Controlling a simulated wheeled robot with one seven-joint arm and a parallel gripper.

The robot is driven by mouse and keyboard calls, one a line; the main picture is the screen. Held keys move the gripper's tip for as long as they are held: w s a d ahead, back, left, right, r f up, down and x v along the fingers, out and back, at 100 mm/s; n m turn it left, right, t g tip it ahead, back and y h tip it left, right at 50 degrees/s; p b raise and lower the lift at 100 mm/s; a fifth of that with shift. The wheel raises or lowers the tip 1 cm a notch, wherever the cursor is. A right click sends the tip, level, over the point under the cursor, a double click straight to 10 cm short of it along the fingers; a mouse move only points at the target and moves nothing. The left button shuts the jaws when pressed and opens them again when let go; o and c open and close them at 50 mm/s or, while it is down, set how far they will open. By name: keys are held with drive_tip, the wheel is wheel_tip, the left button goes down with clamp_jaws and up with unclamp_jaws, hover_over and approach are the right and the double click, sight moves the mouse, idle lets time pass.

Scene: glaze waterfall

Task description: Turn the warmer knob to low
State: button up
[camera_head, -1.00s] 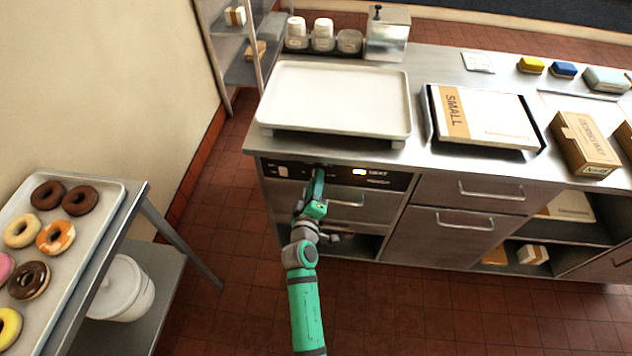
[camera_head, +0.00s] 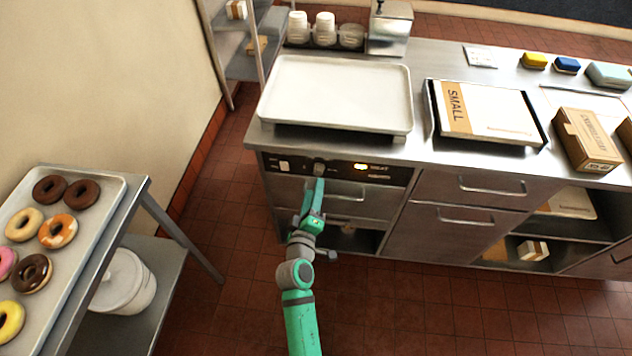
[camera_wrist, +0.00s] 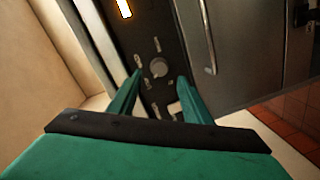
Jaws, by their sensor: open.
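The warmer knob (camera_wrist: 159,68) is a small round grey dial on a black control panel with small white marks around it. In the head view the knob (camera_head: 319,168) shows just above my gripper's tips. My green gripper (camera_head: 319,182) points up at the panel (camera_head: 342,171). In the wrist view my gripper (camera_wrist: 160,78) is open, with one finger on each side of the knob and a gap to it. I cannot tell how far the tips are from the panel. The small labels are too blurred to read.
A drawer handle (camera_head: 336,196) lies just below. A white tray (camera_head: 335,95) rests on the counter above. A donut rack (camera_head: 147,205) stands at left, with open floor between.

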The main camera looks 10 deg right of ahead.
drive_tip(key=shift+v, duration=2.15)
drive_tip(key=s+a+f+m+y, duration=0.1)
drive_tip(key=s+a+f+y, duration=0.15)
drive_tip(key=s, duration=0.75)
drive_tip(key=s+a+f+m+y, duration=0.2)
drive_tip(key=s+a, duration=0.2)
drive_tip(key=s, duration=0.5)
drive_tip(key=s+r+m, duration=0.2)
drive_tip(key=s+r, duration=0.2)
drive_tip(key=s, duration=0.4)
drive_tip(key=s+a+r+m+y, duration=0.1)
drive_tip(key=s+r+m, duration=0.2)
drive_tip(key=s, duration=0.5)
drive_tip(key=shift+r, duration=0.6)
